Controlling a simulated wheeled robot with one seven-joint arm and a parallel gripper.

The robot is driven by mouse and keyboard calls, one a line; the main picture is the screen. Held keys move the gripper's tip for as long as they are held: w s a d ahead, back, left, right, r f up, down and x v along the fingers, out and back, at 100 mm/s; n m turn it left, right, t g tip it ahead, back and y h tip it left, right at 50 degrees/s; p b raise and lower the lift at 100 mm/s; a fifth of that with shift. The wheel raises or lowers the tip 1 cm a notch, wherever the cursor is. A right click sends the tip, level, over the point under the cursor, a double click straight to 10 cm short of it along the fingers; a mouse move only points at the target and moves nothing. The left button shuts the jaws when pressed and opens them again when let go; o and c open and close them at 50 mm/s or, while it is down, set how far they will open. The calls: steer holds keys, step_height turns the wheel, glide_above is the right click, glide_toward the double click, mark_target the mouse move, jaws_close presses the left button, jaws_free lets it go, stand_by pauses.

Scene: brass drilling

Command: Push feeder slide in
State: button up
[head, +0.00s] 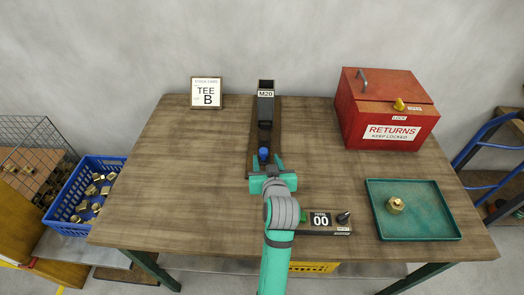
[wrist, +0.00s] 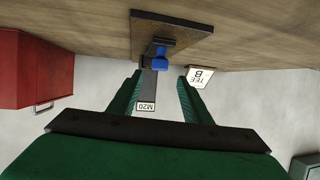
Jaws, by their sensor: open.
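The feeder (head: 266,107) is a dark upright chute with an M20 label, standing on a dark base board (head: 251,150) near the middle of the table. Its slide shows a blue knob (head: 263,153) at the near end. In the wrist view the blue knob (wrist: 163,51) lies just beyond and between my fingertips. My gripper (head: 266,163) is open and empty, close in front of the knob, one finger to each side. The feeder also shows upside down in the wrist view (wrist: 148,88). I cannot tell whether anything touches the knob. My gripper partly hides the board's near end.
A counter box (head: 322,222) reading 00 sits right of my arm. A green tray (head: 425,231) with a brass fitting (head: 395,205) is at the right, below a red returns box (head: 385,112). A TEE B card (head: 207,93) stands back left. The table's left side is clear.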

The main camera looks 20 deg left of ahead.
mark_target(264, 151)
steer(key=x, duration=0.8)
steer(key=shift+f, duration=0.1)
steer(key=shift+c, duration=0.7)
